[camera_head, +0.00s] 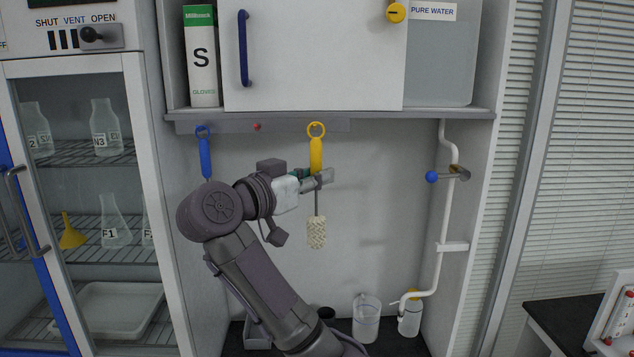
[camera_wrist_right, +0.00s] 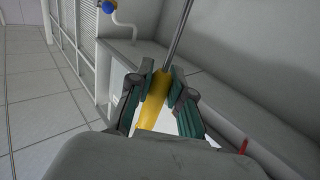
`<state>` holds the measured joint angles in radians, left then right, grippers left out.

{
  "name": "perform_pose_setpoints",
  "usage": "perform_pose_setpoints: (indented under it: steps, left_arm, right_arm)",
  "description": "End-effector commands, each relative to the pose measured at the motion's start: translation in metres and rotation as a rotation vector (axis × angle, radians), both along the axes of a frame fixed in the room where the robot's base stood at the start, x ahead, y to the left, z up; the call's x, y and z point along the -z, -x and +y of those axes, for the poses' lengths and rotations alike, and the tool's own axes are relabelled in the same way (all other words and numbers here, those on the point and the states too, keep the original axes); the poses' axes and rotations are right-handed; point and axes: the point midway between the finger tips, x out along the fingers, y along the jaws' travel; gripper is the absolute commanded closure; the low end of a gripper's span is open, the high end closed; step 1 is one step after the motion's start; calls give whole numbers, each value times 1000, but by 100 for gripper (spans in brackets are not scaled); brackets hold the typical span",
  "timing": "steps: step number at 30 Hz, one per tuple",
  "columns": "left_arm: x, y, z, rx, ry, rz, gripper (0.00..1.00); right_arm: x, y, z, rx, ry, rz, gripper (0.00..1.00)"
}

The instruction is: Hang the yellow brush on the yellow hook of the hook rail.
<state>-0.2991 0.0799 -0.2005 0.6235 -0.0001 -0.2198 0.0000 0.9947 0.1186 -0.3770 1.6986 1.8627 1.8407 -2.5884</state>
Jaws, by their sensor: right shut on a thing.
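The yellow brush has a ring (camera_head: 316,129) on top, a yellow handle (camera_head: 316,155), a thin stem and a pale bristle head (camera_head: 316,232). It hangs upright in my right gripper (camera_head: 320,177), which is shut on the handle's lower part. In the right wrist view the fingers (camera_wrist_right: 158,92) press the yellow handle (camera_wrist_right: 153,110) from both sides. The ring overlaps the right part of the grey hook rail (camera_head: 285,126). The yellow hook is not clearly visible near the ring, so I cannot tell whether the ring is around it. My left gripper is not in view.
A blue brush (camera_head: 205,156) hangs at the rail's left end, and a small red hook (camera_head: 257,127) sits to its right. The cabinet (camera_head: 315,55) is above. A white pipe (camera_head: 445,215) with a blue-knobbed valve (camera_head: 432,177) is at right. A beaker (camera_head: 366,320) stands below.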

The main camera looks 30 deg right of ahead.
Motion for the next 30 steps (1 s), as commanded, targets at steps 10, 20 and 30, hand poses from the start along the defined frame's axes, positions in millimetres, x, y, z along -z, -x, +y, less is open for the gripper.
perform_pose_setpoints:
  steps: [10, 20, 30]
  left_arm:
    - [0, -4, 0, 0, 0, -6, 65]
    - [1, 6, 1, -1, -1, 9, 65]
    - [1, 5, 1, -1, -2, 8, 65]
  right_arm:
    - [1, -17, -11, 0, 1, -1, 100]
    - [3, -34, -21, 0, 1, -2, 100]
    - [5, -51, -32, 0, 1, -2, 100]
